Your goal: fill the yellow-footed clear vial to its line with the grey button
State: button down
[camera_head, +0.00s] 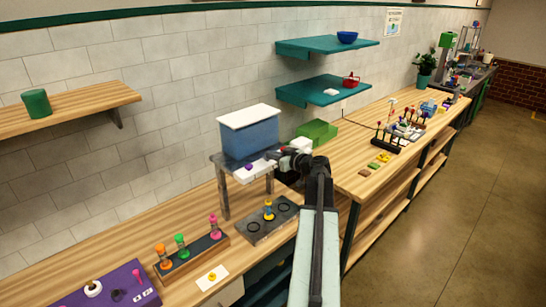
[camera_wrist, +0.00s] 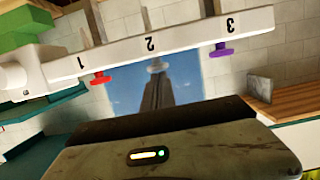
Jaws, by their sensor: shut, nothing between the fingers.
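The yellow-footed clear vial (camera_head: 268,211) stands upright on a dark tray (camera_head: 258,232) with ring marks, below the dispenser; its fill level is too small to tell. The dispenser has a blue tank (camera_head: 250,142) with a white lid. In the wrist view its white bar (camera_wrist: 115,52) is numbered 1, 2 and 3. The red button (camera_wrist: 101,78) is by 1, the grey button (camera_wrist: 155,66) by 2, and the purple button (camera_wrist: 222,50) by 3. My gripper (camera_wrist: 158,78) is shut and empty, its tips overlapping the grey button; contact cannot be told.
A rack (camera_head: 190,252) with orange, green and pink vials, a white card (camera_head: 212,277) and a purple board (camera_head: 108,288) lie to the left. A green box (camera_head: 317,131) stands behind my arm. Teal shelves (camera_head: 325,45) hang above. Bench lies bare between rack and stand.

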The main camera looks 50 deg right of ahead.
notch_tip(320, 180, down, 2)
jog(key=shift+f+b, duration=0.1)
jog(key=shift+b, duration=0.95)
jog(key=shift+s+a, duration=0.2)
jog(key=shift+a, duration=0.1)
jog(key=r+p, duration=0.4)
jog(key=r, duration=0.1)
jog(key=shift+w+p, duration=0.2)
jog(key=shift+p, duration=0.1)
jog(key=p+v, duration=0.2)
jog(key=v, duration=0.8)
